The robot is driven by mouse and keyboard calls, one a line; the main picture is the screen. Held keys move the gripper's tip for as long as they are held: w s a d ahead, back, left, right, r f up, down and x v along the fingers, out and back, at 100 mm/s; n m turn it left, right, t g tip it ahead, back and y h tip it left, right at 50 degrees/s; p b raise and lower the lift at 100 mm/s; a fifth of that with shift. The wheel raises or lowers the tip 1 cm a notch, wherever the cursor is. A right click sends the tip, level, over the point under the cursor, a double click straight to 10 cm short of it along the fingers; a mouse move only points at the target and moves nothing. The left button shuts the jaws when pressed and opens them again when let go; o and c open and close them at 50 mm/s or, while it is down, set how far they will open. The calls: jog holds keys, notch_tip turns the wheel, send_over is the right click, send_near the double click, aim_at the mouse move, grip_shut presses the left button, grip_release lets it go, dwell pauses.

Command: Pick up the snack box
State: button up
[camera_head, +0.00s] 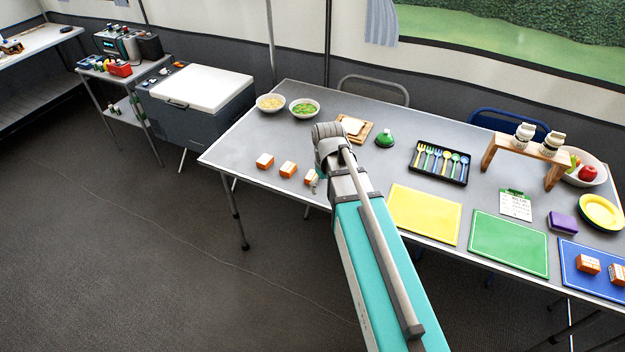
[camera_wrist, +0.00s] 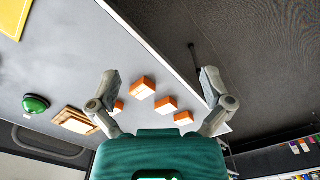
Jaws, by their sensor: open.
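Several orange-and-white snack boxes stand on the grey table. The wrist view shows several too: one nearest the fingertips (camera_wrist: 142,88), one in the middle (camera_wrist: 166,105), one by the right finger (camera_wrist: 183,118), and one partly behind the left finger (camera_wrist: 119,107). My gripper (camera_wrist: 161,76) is open and empty, its fingers spread either side of the boxes in the picture. In the head view my arm mostly hides it.
Two more boxes (camera_head: 588,264) lie on the blue mat (camera_head: 590,285). A green dome (camera_head: 385,138), cutting board (camera_head: 368,134), bowls (camera_head: 304,108), cutlery tray (camera_head: 439,163), yellow mat (camera_head: 424,214) and green mat (camera_head: 508,243) share the table. Its front edge is close to the boxes.

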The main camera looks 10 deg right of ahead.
aim_at(313, 175)
jog(key=w+f+n+b, duration=0.1)
jog(key=w+n, duration=0.7)
jog(key=w, duration=1.2)
jog(key=shift+w+f+b, duration=0.2)
jog(key=shift+f+b, duration=0.2)
jog(key=shift+f, duration=0.25)
jog(key=shift+f, duration=0.1)
notch_tip(313, 175, down, 8)
jog(key=b, duration=0.8)
jog(key=shift+f+b, duration=0.2)
jog(key=shift+b, duration=0.15)
jog(key=shift+f+b, duration=2.6)
jog(key=c, duration=0.9)
